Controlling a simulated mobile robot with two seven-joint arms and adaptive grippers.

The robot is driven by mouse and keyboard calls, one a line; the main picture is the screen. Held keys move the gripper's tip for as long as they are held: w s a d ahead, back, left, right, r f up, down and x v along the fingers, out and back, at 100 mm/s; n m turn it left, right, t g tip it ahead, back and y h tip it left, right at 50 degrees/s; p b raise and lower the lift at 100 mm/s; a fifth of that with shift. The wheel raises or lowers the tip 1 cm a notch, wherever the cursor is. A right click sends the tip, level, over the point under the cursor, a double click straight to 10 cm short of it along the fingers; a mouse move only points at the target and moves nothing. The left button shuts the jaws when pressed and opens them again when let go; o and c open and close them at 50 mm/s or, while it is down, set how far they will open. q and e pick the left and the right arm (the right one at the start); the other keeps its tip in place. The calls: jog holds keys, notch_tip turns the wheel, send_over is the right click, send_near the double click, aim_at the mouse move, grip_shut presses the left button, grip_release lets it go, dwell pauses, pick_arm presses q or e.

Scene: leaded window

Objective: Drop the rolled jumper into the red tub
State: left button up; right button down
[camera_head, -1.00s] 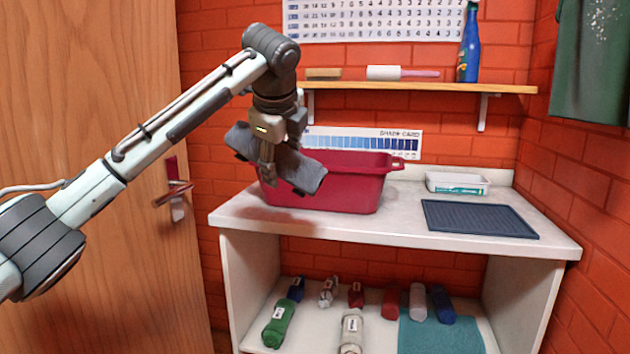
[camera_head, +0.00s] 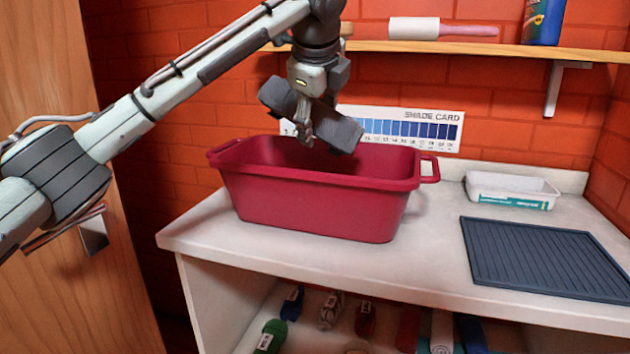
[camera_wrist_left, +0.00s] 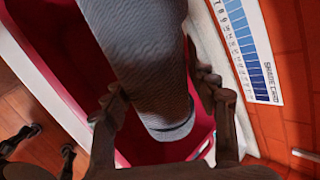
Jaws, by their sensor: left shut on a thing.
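The rolled jumper is a dark grey roll (camera_head: 340,131) held in my left gripper (camera_head: 304,132) in the head view. It hangs, slightly tilted, above the opening of the red tub (camera_head: 315,205), which stands on the white counter. In the left wrist view the grey ribbed roll (camera_wrist_left: 150,65) lies between the two dark fingers of my left gripper (camera_wrist_left: 165,105), with the red tub (camera_wrist_left: 75,70) below it. The tub's inside is partly hidden by the roll and its own front wall. My right gripper is not in view.
On the counter (camera_head: 205,235), a white tray (camera_head: 510,190) and a dark ribbed mat (camera_head: 545,258) lie right of the tub. A wooden shelf (camera_head: 480,49) with a lint roller (camera_head: 414,28) and a blue bottle (camera_head: 543,20) runs above. Several rolled items lie on the lower shelf.

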aim_at(318, 144)
pick_arm(q)
jog(key=shift+w+f, duration=0.1)
jog(key=shift+f, duration=0.05)
jog(key=shift+s+f, duration=0.25)
jog(key=shift+f, duration=0.6)
jog(key=shift+w+f, duration=0.1)
jog(key=shift+f, duration=1.9)
jog(key=o, duration=1.4)
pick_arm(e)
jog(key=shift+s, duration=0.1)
pick_arm(q)
jog(key=shift+o, duration=0.2)
